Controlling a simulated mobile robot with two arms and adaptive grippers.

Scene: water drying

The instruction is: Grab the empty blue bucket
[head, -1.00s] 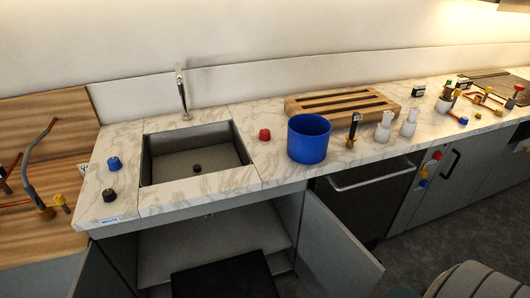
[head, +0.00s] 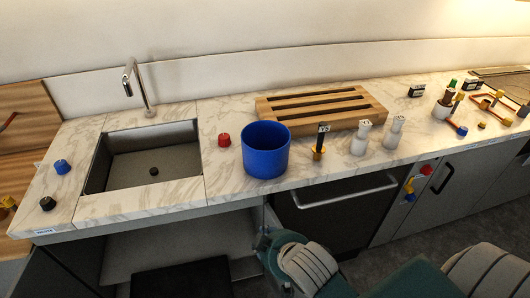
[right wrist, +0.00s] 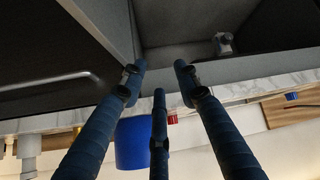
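The blue bucket (head: 266,152) stands upright on the marble counter, right of the sink and near the front edge. Its open top faces up, and I see nothing inside it. In the right wrist view the bucket (right wrist: 131,146) shows beyond my right gripper (right wrist: 158,80), partly behind its fingers. The right gripper's three dark blue fingers are spread apart with nothing between them. It is apart from the bucket, below the counter's front edge. In the head view my right arm is at the bottom, in front of the cabinet. My left gripper is not in view.
A sink (head: 150,165) with a tap (head: 138,82) is left of the bucket. A red knob (head: 224,140) sits beside the bucket. A slatted wooden board (head: 325,108) lies behind it. A dark-tipped tool (head: 320,142) and white bottles (head: 360,138) stand to the right.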

